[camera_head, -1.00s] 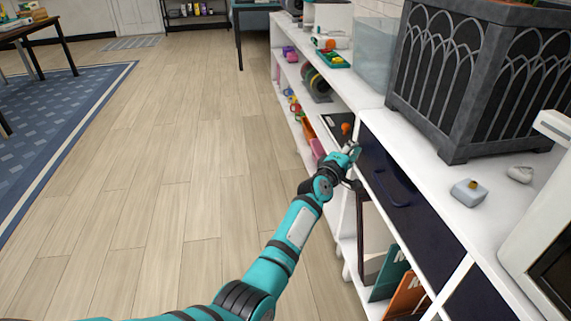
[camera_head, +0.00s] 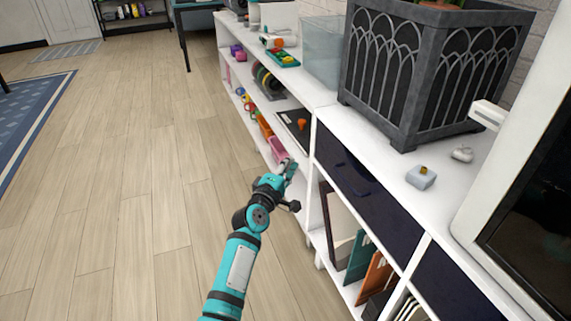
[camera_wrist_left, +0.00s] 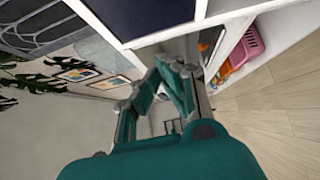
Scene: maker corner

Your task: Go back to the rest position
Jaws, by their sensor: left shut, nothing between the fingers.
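My left gripper (camera_head: 287,167) is shut and empty. In the head view it is in front of the white shelf unit (camera_head: 318,92), left of the dark blue drawer front (camera_head: 365,190). In the left wrist view its teal fingers (camera_wrist_left: 172,88) are together with nothing between them. My left arm reaches up from the bottom of the head view. My right gripper is not in view.
A dark planter (camera_head: 430,75) and a small grey block (camera_head: 421,178) stand on the shelf top. A pink basket (camera_head: 278,150) sits in the shelf close to my gripper; it also shows in the left wrist view (camera_wrist_left: 247,45). The wood floor (camera_head: 130,190) on the left is clear.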

